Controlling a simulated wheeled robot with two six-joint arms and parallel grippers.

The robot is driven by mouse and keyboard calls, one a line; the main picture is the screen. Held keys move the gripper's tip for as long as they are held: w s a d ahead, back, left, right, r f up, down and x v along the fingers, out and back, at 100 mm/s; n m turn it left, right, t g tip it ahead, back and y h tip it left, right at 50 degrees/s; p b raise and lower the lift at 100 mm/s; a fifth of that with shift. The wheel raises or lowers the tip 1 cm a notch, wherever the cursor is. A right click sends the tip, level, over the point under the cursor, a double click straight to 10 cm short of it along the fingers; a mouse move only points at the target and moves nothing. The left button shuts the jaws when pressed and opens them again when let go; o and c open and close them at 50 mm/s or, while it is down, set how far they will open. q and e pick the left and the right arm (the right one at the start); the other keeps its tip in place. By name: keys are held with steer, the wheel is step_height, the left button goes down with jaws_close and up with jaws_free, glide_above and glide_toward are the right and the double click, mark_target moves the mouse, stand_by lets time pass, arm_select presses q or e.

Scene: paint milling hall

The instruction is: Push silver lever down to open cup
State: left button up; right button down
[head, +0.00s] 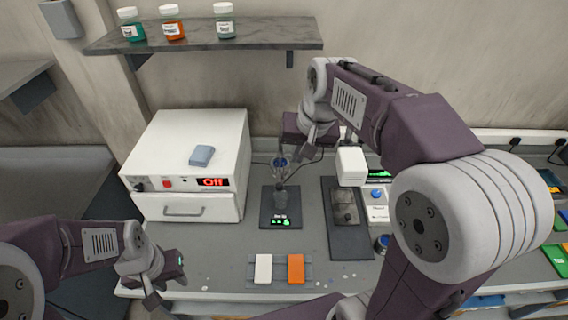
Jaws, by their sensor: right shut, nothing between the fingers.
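A small dark-based device (280,221) with a lit green display stands mid-bench, with a grey, narrow-necked body on it. A clear cup with blue contents (279,163) shows just above that body. To its right is a press-like unit with a white head (350,167) over a dark base plate (350,244). I cannot make out the silver lever clearly. My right gripper (304,153) is shut and empty, pointing down just right of the blue cup; I cannot tell whether it touches anything. My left gripper (152,300) hangs low at the bench's front left; its finger gap is unclear.
A white block (263,268) and an orange block (296,268) lie on a rack in front. A shelf (270,36) holds three jars. My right arm covers much of the right side.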

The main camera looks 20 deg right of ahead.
steer(key=shift+w+f, duration=0.15)
steer(key=shift+f, duration=0.1)
steer(key=p, duration=0.3)
glide_toward(282, 184)
steer(key=shift+x, duration=3.3)
